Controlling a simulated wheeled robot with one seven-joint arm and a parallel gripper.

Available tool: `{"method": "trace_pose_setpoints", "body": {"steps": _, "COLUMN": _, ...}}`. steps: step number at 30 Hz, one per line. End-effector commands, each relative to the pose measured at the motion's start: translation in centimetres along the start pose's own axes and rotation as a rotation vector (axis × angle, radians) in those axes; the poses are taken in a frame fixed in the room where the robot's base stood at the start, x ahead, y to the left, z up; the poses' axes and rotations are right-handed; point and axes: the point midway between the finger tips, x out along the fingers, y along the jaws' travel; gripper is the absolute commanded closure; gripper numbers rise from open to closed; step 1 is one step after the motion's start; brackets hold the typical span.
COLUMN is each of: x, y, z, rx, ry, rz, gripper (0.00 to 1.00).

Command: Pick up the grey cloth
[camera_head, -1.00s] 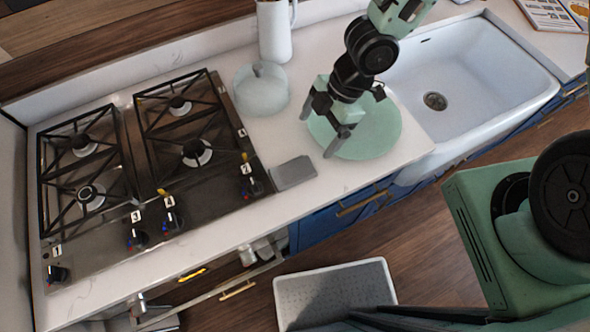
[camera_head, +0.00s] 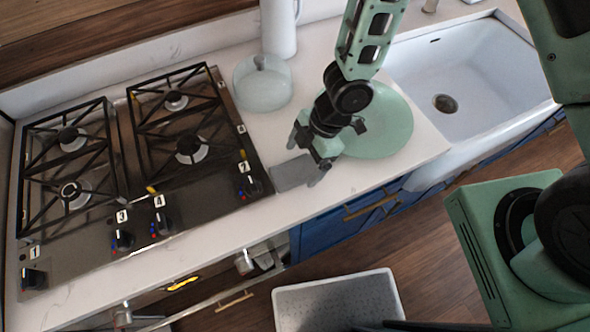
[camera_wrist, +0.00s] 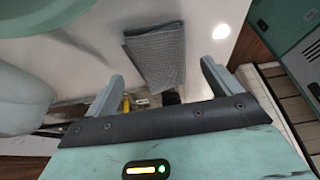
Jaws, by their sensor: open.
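The grey cloth (camera_head: 291,174) lies folded flat on the white counter, just right of the stove. In the wrist view the cloth (camera_wrist: 157,57) is ahead of the fingers, roughly between their lines, with bare counter around it. My gripper (camera_head: 304,163) is open and empty, above the cloth's right side in the head view. In the wrist view both fingers of my gripper (camera_wrist: 158,85) show spread apart. The fingers partly cover the cloth's right end in the head view. I cannot tell the exact height above it.
The stove (camera_head: 205,195) with iron grates is left of the cloth. A green round plate (camera_head: 385,120), a glass dome (camera_head: 262,85) and a white pitcher (camera_head: 278,28) stand behind. The sink (camera_head: 470,75) is at right. A grey-white bin (camera_head: 340,302) sits on the floor.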

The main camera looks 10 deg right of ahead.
Motion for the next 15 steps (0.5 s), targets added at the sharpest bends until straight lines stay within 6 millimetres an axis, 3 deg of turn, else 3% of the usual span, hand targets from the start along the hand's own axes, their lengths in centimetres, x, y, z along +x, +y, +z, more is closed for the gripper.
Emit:
{"method": "trace_pose_setpoints", "body": {"steps": 6, "x": 2.1, "y": 0.0, "z": 0.0, "rx": -0.001, "ry": 0.000, "rz": -0.001, "gripper": 0.10}}
{"method": "trace_pose_setpoints", "body": {"steps": 14, "x": 2.2, "y": 0.0, "z": 0.0, "rx": 0.001, "ry": 0.000, "rz": 0.000, "gripper": 0.10}}
{"method": "trace_pose_setpoints", "body": {"steps": 15, "x": 2.2, "y": 0.0, "z": 0.0, "rx": 0.001, "ry": 0.000, "rz": 0.000, "gripper": 0.18}}
